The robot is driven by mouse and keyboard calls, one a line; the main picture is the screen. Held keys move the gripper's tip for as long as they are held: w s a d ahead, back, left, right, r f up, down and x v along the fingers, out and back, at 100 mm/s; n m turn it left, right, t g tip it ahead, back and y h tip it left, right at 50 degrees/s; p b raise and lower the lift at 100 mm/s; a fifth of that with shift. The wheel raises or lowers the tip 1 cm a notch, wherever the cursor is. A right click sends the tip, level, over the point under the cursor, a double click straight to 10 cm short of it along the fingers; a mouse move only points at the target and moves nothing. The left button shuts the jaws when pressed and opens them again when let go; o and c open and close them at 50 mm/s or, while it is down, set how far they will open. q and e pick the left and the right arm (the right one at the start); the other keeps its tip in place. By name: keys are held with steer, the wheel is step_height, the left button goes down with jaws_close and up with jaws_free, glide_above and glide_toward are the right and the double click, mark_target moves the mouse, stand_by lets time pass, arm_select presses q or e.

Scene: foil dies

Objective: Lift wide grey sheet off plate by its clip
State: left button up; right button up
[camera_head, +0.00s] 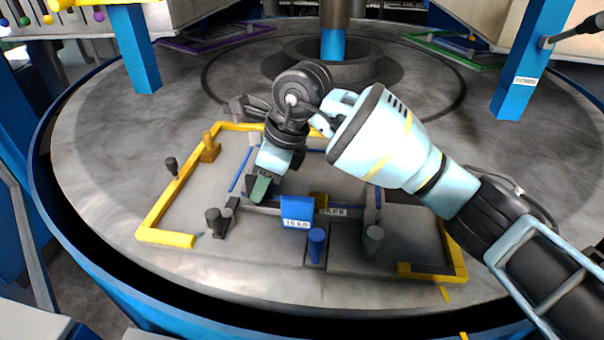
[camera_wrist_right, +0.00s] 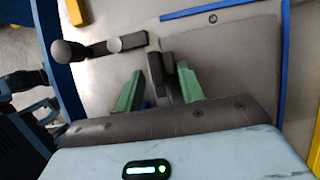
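My right gripper (camera_head: 262,186) reaches down over the plate area, its green fingertips low at the left side of the blue-edged area. In the right wrist view its two green fingers (camera_wrist_right: 158,88) stand apart. A small dark clip (camera_wrist_right: 156,74) of two upright pieces lies between them, nearer the right finger; I cannot tell whether it touches. A dark grey sheet-like patch (camera_wrist_right: 235,62) spreads to the right of the clip, bordered by blue strips. In the head view a grey surface (camera_head: 340,182) shows inside those strips, partly hidden by my arm. My left gripper is not in view.
A yellow corner frame (camera_head: 160,236) surrounds the area on the round metal table (camera_head: 95,170). A blue labelled block (camera_head: 296,211), a blue post (camera_head: 316,244) and grey posts (camera_head: 374,239) stand at the front. Blue columns rise behind. The table's left side is clear.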

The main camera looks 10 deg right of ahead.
jaws_close()
steer(key=shift+r, duration=0.1)
step_height(320, 180, up, 10)
steer(key=shift+f, duration=0.1)
stand_by(0.6)
